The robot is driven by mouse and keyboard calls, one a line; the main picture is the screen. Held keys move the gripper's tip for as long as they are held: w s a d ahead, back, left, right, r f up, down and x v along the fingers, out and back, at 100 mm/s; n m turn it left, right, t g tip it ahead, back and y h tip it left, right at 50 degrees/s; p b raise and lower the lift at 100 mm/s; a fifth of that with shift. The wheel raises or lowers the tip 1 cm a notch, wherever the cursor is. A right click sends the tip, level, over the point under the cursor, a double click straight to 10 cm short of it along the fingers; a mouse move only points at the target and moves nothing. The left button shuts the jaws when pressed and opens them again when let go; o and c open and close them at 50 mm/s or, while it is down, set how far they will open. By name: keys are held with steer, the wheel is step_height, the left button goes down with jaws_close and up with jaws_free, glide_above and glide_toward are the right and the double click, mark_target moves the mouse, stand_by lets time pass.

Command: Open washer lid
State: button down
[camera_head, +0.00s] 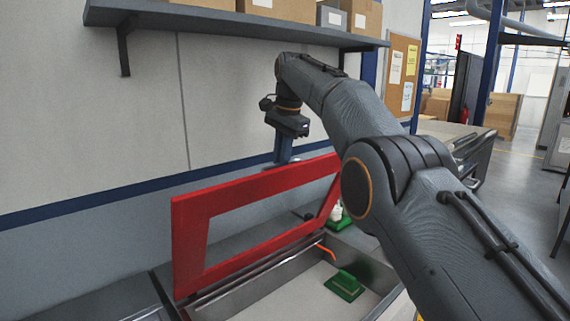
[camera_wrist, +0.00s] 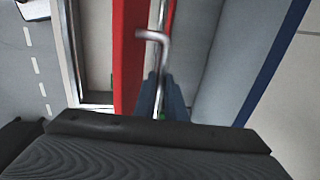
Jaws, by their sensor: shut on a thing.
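The washer lid (camera_head: 225,203) is a red frame with a large opening, standing steeply raised along the back of the metal basin. In the wrist view the lid's red edge (camera_wrist: 131,50) runs up the picture left of centre. A bent metal handle (camera_wrist: 156,38) reaches from beside that edge to between my fingers. My gripper (camera_head: 284,158) is at the lid's upper edge, pointing down, and in the wrist view its fingers (camera_wrist: 166,98) are shut on the handle. My gripper's body hides part of the grip.
The open basin (camera_head: 262,299) holds a green brush-like block (camera_head: 344,286) and an orange hose piece (camera_head: 326,252). A shelf (camera_head: 230,19) with boxes overhangs the wall above my arm.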

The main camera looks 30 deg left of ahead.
steer(key=shift+w, duration=0.15)
steer(key=c, duration=1.8)
jaws_free()
steer(key=shift+c, duration=0.2)
steer(key=shift+a, duration=0.1)
steer(key=shift+d, duration=0.2)
